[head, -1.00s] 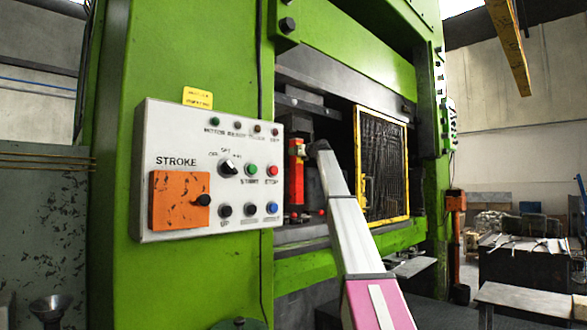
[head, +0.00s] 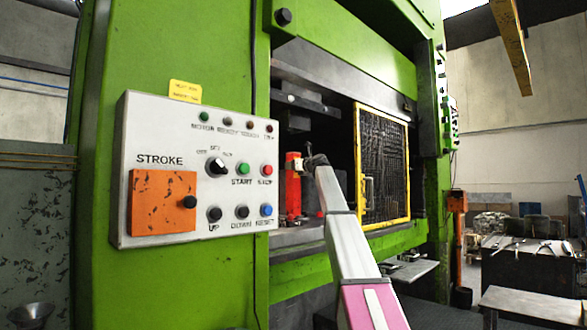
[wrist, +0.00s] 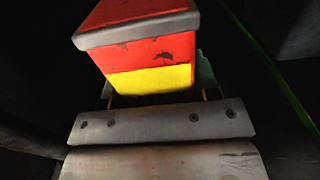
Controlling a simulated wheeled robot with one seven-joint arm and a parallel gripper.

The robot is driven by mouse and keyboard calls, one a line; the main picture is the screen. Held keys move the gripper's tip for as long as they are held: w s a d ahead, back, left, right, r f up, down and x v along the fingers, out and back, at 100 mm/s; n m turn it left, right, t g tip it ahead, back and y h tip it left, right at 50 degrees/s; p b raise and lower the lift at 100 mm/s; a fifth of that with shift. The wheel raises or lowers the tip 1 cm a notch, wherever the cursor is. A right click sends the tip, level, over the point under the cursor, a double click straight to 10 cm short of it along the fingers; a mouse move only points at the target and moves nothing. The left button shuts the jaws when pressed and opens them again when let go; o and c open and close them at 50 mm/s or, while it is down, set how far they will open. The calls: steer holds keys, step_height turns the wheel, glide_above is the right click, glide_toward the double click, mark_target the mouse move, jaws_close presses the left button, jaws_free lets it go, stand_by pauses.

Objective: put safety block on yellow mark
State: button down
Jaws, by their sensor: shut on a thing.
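The safety block (head: 293,190) is an upright red-orange block inside the press opening. In the wrist view the block (wrist: 150,47) shows a grey-edged red top and a yellow band low on its near side. My gripper (head: 302,164) is shut on the block's upper part, reaching in from the front right. In the wrist view the block sits between the fingers, which are mostly hidden beneath it. Whether the block's foot touches the press bed (head: 300,234) cannot be told. I cannot make out a yellow mark on the bed.
The control panel (head: 195,170) projects at the left on the green press frame (head: 115,60). A yellow-framed mesh guard (head: 384,165) stands right of the block. The green sill (head: 300,272) runs below the opening. A grey table (head: 530,302) stands at the right.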

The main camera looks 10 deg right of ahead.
stand_by(0.3)
steer(key=shift+c, duration=1.8)
jaws_free()
steer(key=shift+r, duration=0.1)
steer(key=v, duration=1.2)
